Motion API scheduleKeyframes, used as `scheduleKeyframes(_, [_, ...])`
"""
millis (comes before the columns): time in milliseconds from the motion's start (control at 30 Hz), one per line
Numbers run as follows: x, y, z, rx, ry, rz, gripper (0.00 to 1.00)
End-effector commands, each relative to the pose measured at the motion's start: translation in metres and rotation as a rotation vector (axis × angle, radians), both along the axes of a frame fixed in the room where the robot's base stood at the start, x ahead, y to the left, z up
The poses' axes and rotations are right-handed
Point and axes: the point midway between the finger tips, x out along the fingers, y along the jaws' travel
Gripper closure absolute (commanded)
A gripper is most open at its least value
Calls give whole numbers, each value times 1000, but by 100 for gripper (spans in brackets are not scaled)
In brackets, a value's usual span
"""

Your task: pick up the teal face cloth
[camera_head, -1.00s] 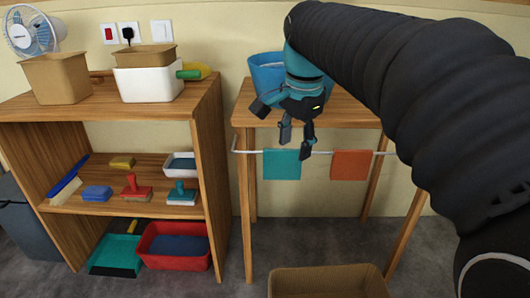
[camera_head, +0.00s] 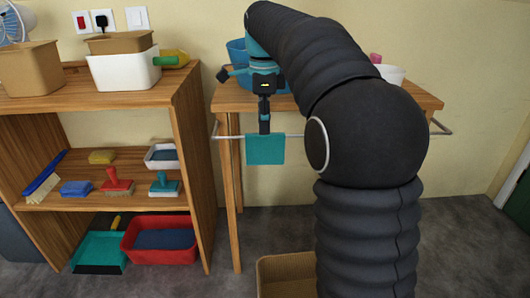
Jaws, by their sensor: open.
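The teal face cloth (camera_head: 265,149) hangs over a pale rail (camera_head: 226,136) along the front of the wooden table. My gripper (camera_head: 265,127) points down right at the cloth's top edge, with a dark finger overlapping the rail there. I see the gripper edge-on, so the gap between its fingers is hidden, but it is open. I cannot tell whether a finger touches the cloth. My black arm covers the right part of the rail, and the orange cloth seen earlier is hidden.
A blue bucket (camera_head: 237,52) stands on the table (camera_head: 225,97) behind my gripper. A white bowl (camera_head: 391,74) stands at the table's right. A cardboard box (camera_head: 285,264) is on the floor below. A wooden shelf unit (camera_head: 191,150) with several cleaning things stands at the left.

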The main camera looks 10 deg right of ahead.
Motion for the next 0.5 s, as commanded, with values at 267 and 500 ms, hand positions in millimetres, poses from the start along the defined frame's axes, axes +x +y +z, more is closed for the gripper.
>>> scheduleKeyframes(267, [0,0,-26,0,-2,1,51])
scheduleKeyframes(500, [-4,-3,-53,0,1,1,51])
